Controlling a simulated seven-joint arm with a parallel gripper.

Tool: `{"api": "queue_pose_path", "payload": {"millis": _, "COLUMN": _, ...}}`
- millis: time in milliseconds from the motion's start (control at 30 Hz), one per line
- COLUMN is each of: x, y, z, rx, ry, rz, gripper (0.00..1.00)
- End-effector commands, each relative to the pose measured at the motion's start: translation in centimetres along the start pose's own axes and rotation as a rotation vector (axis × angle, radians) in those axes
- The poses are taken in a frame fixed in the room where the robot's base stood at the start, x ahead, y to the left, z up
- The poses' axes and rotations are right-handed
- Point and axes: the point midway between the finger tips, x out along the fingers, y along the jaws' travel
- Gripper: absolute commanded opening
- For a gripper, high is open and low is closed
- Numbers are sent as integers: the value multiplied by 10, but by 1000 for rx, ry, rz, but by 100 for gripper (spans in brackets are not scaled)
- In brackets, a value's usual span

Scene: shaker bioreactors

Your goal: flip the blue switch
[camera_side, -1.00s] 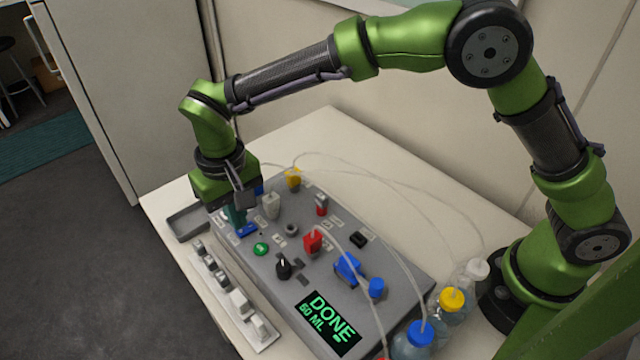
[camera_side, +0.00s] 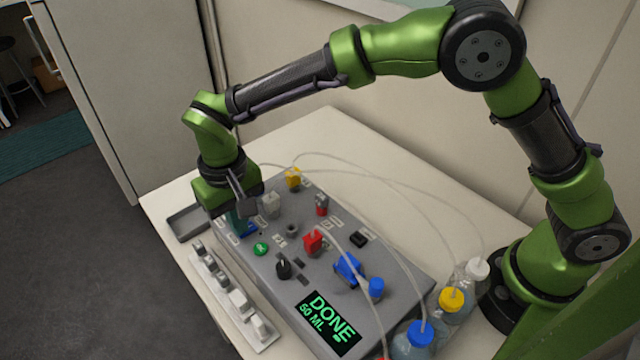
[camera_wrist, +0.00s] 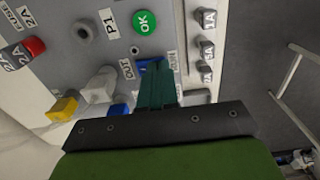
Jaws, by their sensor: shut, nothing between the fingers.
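The blue switch (camera_side: 249,230) is a small blue rocker at the far left of the grey panel, mostly hidden by my gripper (camera_side: 239,222). In the wrist view a strip of the blue switch (camera_wrist: 149,61) shows just past my fingertips, between a label reading OUT and a second label that I cannot read. My gripper's teal fingers (camera_wrist: 156,72) are shut together and empty, pointing down at the switch. They overlap it in both views. I cannot tell whether they touch it or which way it is tipped.
A green OK button (camera_side: 261,249), a black knob (camera_side: 284,268), a white valve (camera_side: 271,206) and a yellow valve (camera_side: 292,178) stand on the panel nearby. A display (camera_side: 328,322) reads DONE, 50 ML. A rack of small pieces (camera_side: 222,284) lies along the front. Thin tubes arch behind.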

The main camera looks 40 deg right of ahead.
Motion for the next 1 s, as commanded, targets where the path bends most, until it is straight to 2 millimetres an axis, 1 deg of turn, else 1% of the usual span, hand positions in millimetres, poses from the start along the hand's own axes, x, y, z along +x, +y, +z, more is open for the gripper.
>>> {"api": "queue_pose_path", "payload": {"millis": 167, "x": 3, "y": 0, "z": 0, "rx": 0, "ry": -1, "rz": 0, "gripper": 0}}
{"api": "queue_pose_path", "payload": {"millis": 333, "x": -1, "y": 0, "z": 0, "rx": 0, "ry": 1, "rz": 0, "gripper": 0}}
{"api": "queue_pose_path", "payload": {"millis": 1000, "x": -56, "y": 0, "z": -1, "rx": -1, "ry": 3, "rz": -1, "gripper": 0}}
